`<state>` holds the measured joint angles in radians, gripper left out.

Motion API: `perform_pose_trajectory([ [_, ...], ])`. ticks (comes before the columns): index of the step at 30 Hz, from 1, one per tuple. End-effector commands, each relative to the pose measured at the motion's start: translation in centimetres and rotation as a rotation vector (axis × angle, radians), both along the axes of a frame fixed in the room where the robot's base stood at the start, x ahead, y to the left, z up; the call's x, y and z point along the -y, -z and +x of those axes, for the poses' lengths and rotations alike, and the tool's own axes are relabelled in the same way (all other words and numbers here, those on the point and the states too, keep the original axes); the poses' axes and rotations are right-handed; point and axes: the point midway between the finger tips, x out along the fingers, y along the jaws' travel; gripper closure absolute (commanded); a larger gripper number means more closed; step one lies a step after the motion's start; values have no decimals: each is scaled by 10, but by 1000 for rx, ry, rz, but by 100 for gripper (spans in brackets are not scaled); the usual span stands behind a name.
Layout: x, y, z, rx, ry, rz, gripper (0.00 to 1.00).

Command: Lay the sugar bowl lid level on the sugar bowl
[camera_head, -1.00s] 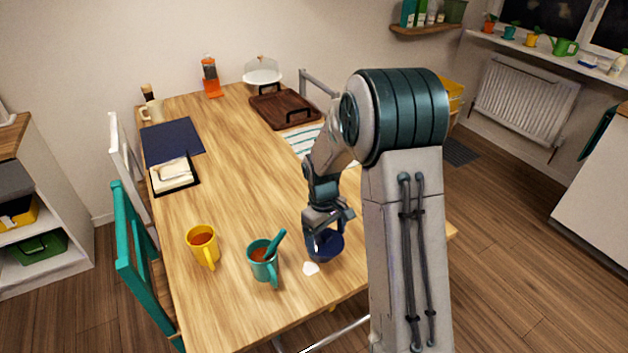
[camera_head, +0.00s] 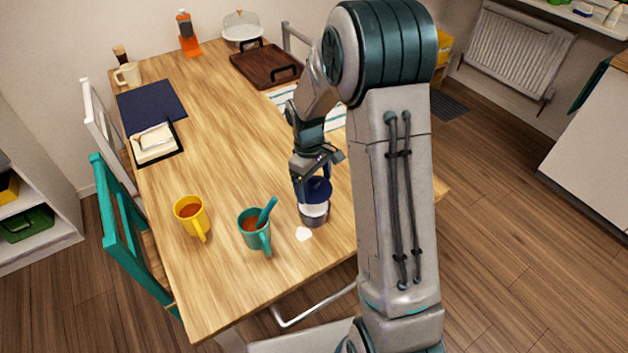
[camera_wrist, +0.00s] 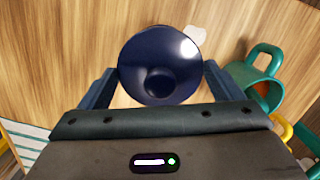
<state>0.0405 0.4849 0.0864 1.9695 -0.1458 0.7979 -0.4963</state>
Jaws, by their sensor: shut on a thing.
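The sugar bowl lid (camera_head: 319,189) is dark blue and round. My gripper (camera_head: 312,176) is shut on it; in the wrist view the lid (camera_wrist: 160,50) sits between the two fingers, its round knob facing the camera. In the wrist view the lid hides the bowl.
A teal mug (camera_head: 252,229) with a teal spoon stands left of the bowl, and a yellow mug (camera_head: 190,217) farther left. A small white patch (camera_head: 304,233) lies in front of the bowl.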

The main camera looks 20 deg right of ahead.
Motion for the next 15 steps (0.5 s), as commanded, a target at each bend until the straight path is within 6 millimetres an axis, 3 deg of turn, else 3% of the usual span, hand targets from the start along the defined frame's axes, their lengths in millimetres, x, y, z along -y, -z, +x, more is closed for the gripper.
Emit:
perform_pose_trajectory([
  [15,0,41,0,0,0,0,36],
])
